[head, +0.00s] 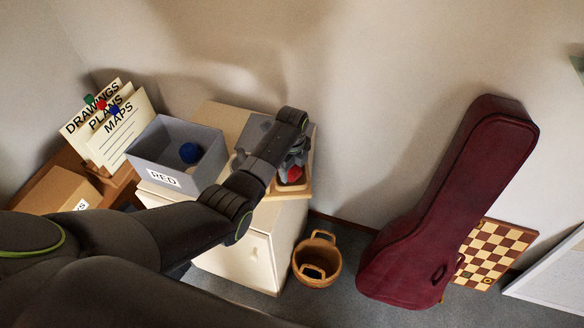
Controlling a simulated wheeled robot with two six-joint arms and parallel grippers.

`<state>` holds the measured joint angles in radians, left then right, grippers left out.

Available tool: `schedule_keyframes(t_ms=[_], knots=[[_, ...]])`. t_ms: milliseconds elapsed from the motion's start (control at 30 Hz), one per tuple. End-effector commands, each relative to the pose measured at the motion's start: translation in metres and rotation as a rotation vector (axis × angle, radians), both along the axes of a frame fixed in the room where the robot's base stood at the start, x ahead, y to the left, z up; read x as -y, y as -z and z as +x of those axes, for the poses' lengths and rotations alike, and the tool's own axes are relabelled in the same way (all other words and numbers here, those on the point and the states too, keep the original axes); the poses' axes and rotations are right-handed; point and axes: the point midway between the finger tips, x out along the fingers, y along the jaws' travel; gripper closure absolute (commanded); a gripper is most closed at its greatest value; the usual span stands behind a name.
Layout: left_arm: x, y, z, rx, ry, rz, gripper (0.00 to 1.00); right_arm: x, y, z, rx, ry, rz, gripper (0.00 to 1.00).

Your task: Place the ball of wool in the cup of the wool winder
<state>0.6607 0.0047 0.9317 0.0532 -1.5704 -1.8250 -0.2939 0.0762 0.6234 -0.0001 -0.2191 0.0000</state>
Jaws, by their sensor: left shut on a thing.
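My left gripper (291,168) is over the right side of the pale cabinet and points down. It is shut on a small red ball (294,175), which looks like the ball of wool; the fingers and wrist cover much of it. Just below and around the ball is a wooden piece with a raised rim (293,188), which looks like part of the wool winder. My arm hides most of it, so I cannot tell whether the ball touches it. My right gripper is not in view.
A grey box (160,181) labelled RED stands on the cabinet (235,258), left of my wrist, with a blue ball (190,152) inside. Labelled cards (105,125) stand at far left. A basket (316,262), a dark red instrument case (440,210) and a chequered board (495,255) are at right.

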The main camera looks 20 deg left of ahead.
Motion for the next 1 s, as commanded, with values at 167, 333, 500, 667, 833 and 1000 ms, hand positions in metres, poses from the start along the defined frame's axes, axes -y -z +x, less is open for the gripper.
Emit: schedule_keyframes(t_ms=[167, 333, 500, 667, 833, 1000], knots=[[0.0, 0.001, 0.0, 0.002, 0.0, 0.0, 0.74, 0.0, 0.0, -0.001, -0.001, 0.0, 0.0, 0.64], [0.0, 0.003, 0.0, 0.001, 0.0, 0.0, 0.74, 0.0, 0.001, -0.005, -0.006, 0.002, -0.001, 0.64], [0.0, 0.004, 0.0, 0.001, 0.0, 0.0, 0.39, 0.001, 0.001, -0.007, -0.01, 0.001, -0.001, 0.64], [0.0, 0.004, 0.0, 0.001, 0.0, 0.0, 0.39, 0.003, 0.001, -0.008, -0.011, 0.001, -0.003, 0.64], [0.0, -0.002, 0.001, 0.002, 0.0, -0.001, 0.39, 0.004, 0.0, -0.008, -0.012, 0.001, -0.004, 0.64], [0.0, -0.024, 0.001, 0.005, 0.0, -0.001, 0.39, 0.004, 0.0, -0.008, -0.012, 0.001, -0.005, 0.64]])
